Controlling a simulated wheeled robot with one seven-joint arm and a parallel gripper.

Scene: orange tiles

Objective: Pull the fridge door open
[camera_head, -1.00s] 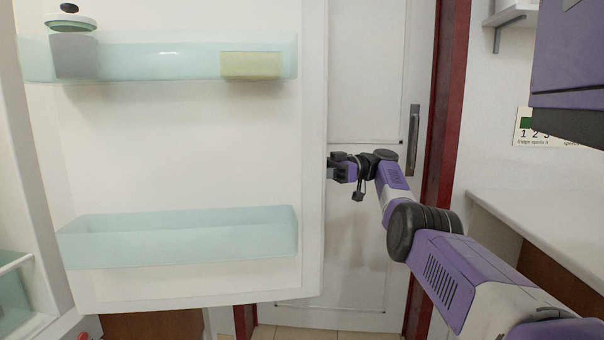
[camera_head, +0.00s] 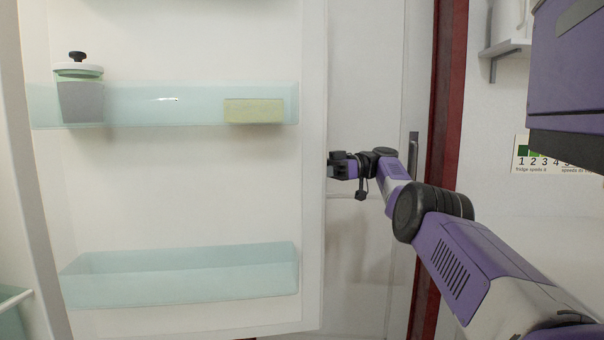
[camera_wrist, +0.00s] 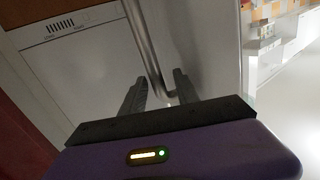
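The fridge door (camera_head: 190,190) stands wide open in the head view, its white inner face toward me. It has two pale translucent shelves. My gripper (camera_head: 334,166) is at the door's right edge, its fingertips partly hidden behind that edge. In the wrist view, a grey bar handle (camera_wrist: 146,45) runs down the door's outer face and bends at its lower end. My gripper's two fingers (camera_wrist: 160,82) are apart, on either side of the handle's lower end, with gaps visible. Whether a finger touches the handle is unclear.
A lidded grey container (camera_head: 80,100) and a yellowish block (camera_head: 253,111) sit on the upper door shelf. A white room door with a metal handle (camera_head: 412,160) and dark red frame (camera_head: 447,120) stands behind my arm.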

